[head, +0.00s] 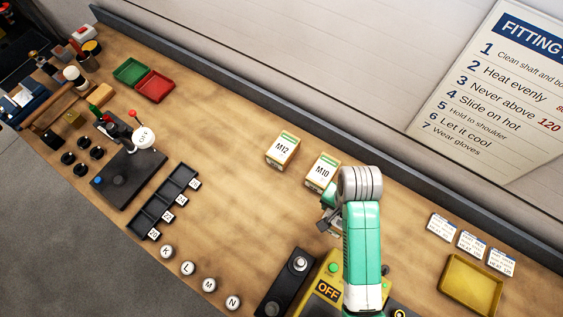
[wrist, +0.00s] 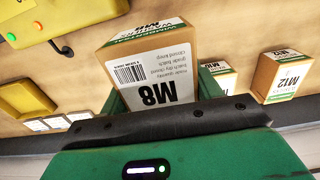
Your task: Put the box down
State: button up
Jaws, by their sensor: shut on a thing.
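My gripper (wrist: 163,86) is shut on a cardboard box marked M8 (wrist: 150,75). The wrist view shows the box between the green fingers, its white barcode label towards the camera and a green-striped top edge. In the head view my green and white arm ends over the bench at right of centre. The dark gripper (head: 329,222) shows only in part there, just below the M10 box (head: 322,172), and the arm hides the M8 box. I cannot tell whether the M8 box touches the bench.
The M12 box (head: 282,149) stands left of the M10 box near the back ledge. The yellow OFF unit (head: 322,290) lies beside my arm. White cards (head: 471,244) and a yellow tray (head: 470,286) are at right. Bare wood (head: 235,195) lies left of the boxes.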

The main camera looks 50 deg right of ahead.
jog(key=shift+w+d, duration=0.1)
send_over(324, 170)
jog(key=shift+w+d+f, duration=0.1)
jog(key=shift+f, duration=2.4)
jog(key=shift+b, duration=0.3)
jog(key=shift+f, duration=0.2)
jog(key=o, duration=1.3)
notch_tip(324, 170, up, 12)
jog(key=shift+r, duration=0.2)
